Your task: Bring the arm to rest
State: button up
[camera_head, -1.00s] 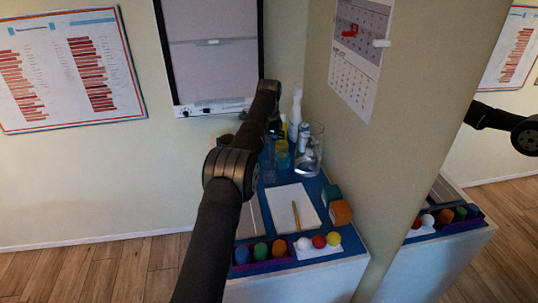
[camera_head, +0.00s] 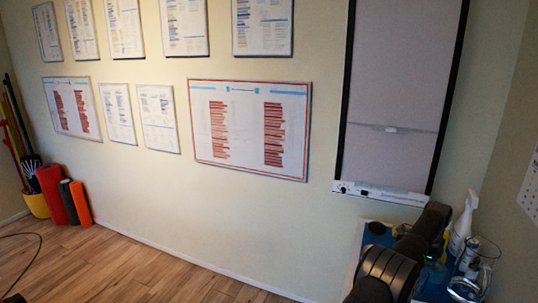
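My arm (camera_head: 424,236) rises from the lower right of the head view and reaches out over the blue-topped table (camera_head: 430,287). Its thick dark joint is near the bottom edge. The far link ends near the back of the table, below the wall panel. My gripper is not visible; the arm's own links cover that area, so its fingers and anything in them cannot be seen.
Beside the arm on the table stand a white spray bottle (camera_head: 463,225) and a glass jug (camera_head: 484,262). A framed light panel (camera_head: 395,95) hangs behind. Red, black and orange rolls (camera_head: 53,195) stand by a yellow bucket (camera_head: 38,206) at left. Middle floor is clear.

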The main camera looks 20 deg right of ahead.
notch_tip(320, 180, down, 4)
jog(key=shift+r, duration=1.85)
jog(key=shift+f, duration=0.1)
